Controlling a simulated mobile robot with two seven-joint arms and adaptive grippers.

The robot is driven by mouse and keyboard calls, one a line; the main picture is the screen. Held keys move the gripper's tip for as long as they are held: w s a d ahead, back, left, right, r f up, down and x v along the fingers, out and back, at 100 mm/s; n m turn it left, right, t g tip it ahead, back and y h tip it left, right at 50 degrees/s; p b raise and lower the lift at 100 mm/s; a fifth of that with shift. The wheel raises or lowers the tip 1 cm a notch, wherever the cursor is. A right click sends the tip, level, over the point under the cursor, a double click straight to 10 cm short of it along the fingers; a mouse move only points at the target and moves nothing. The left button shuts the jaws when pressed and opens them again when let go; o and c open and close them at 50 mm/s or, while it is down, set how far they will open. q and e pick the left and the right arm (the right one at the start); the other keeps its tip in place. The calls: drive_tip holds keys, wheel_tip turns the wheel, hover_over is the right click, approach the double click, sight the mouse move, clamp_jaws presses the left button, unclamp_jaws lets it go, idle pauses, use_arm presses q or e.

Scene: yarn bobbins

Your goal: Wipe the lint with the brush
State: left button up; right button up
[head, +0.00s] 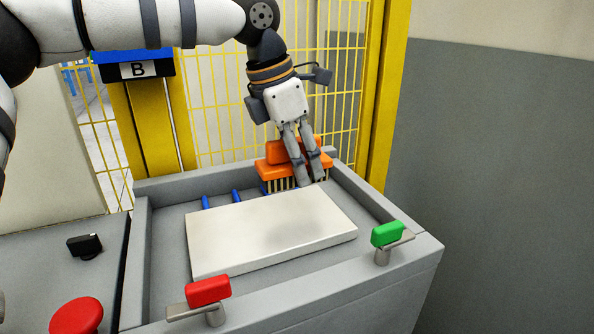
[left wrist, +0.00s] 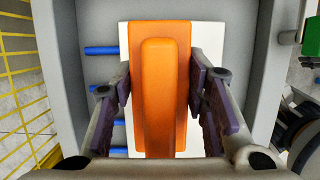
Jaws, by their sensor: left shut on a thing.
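The orange brush (head: 268,171) has pale bristles pointing down. My left gripper (head: 310,176) is shut on its raised handle, with one finger on each side, as the left wrist view shows the brush (left wrist: 160,90) between the fingers. The brush is at the far edge of a white panel (head: 235,245); I cannot tell whether its bristles touch the panel. A faint greyish patch (head: 283,236) shows on the panel; I cannot tell if it is lint. My right gripper is not in view.
The panel lies in a grey walled tray (head: 141,235), with several blue pegs (head: 237,195) behind it. A red-handled clamp (head: 208,291) and a green-handled clamp (head: 388,234) sit on the front wall. Yellow posts and mesh (head: 340,85) stand close behind. A red button (head: 77,316) is at lower left.

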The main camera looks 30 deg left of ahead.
use_arm(q)
drive_tip(key=shift+r, duration=1.3)
